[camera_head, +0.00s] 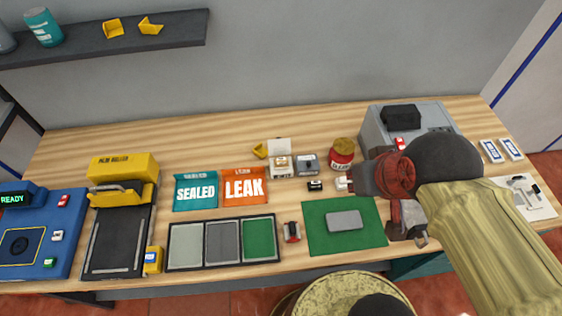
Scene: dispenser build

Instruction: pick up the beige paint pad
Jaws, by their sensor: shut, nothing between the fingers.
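My gripper (418,238) hangs below my wrist at the right of the bench, just right of the green mat. Its fingers are small and partly hidden by my arm; it is shut and empty. I cannot make out for certain which thing is the beige paint pad. The palest flat panel (186,247) lies at the left end of a dark three-part tray (223,269), beside a grey and a green panel. A small whitish item (343,184) lies by my wrist, partly covered. My gripper is well to the right of the tray and apart from it.
A grey block (345,220) lies on the green mat (317,242). A red jar (342,153), small boxes (281,165) and a grey machine (372,125) stand behind. SEALED (194,192) and LEAK (244,187) trays lie left. The back-left wood is clear.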

